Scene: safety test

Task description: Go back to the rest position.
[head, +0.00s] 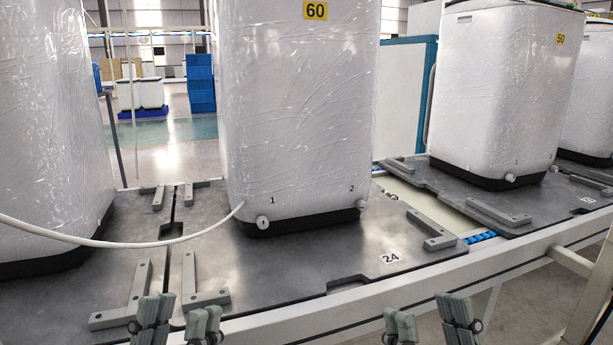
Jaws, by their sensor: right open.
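My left gripper (180,318) is at the bottom edge, left of the middle. Its two fingers stand apart with nothing between them. My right gripper (429,316) is at the bottom edge, right of the middle, with its fingers apart and empty. Both are in front of the conveyor's near rail, and only their finger ends show. A white tall unit (300,110) marked 60 stands on a dark pallet plate (300,265) marked 24.
Another wrapped unit (45,130) stands at the left and a unit marked 50 (505,90) at the right, each on a plate. The conveyor rail (370,305) crosses in front. Grey blocks (205,298) stick up from the plates. Blue crates (200,83) stand far behind.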

